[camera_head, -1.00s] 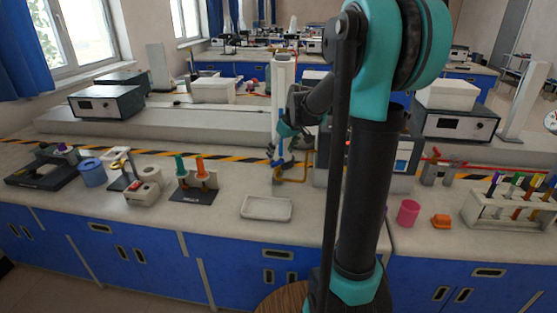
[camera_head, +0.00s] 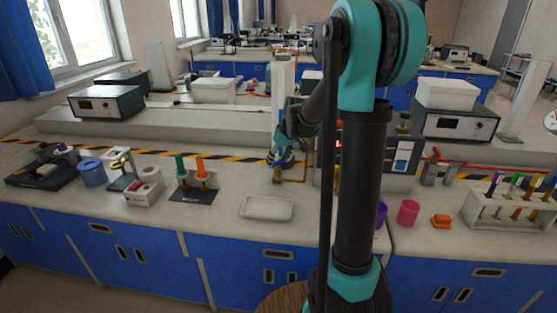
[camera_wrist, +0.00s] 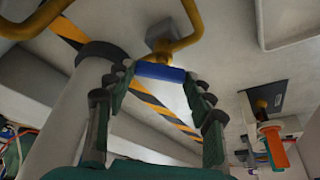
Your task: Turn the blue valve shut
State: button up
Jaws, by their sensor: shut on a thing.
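The blue valve handle (camera_wrist: 160,72) shows in the wrist view as a short blue bar between my fingertips. It sits by a grey valve body (camera_wrist: 160,50) on a yellow pipe (camera_wrist: 189,25). My gripper (camera_wrist: 160,78) is shut on the blue handle, with one finger at each end of the bar. In the head view my gripper (camera_head: 281,158) is at the valve, in front of the pale upright column, and largely covers the handle. The yellow pipe (camera_head: 295,181) shows just below and to the right. The handle's exact angle is hard to tell.
A white tray (camera_head: 267,208) lies in front of the valve. A holder with green and orange tools (camera_head: 196,184) stands to the left. A grey instrument box (camera_head: 403,160) is close on the right, partly behind my arm. A pink cup (camera_head: 408,212) stands farther right.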

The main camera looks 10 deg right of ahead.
jog(key=shift+c, duration=1.1)
jog(key=shift+m, duration=0.3)
jog(key=m, duration=0.1)
jog(key=m+h, duration=0.1)
jog(key=m, duration=0.1)
jog(key=shift+a+t+h, duration=0.15)
jog(key=shift+t+h, duration=0.15)
jog(key=m+h, duration=0.1)
jog(key=m, duration=0.1)
jog(key=m+h, duration=0.1)
jog(key=m, duration=0.2)
jog(key=shift+a, duration=0.1)
jog(key=shift+m, duration=0.4)
jog(key=o, duration=1.2)
jog(key=shift+c, duration=0.2)
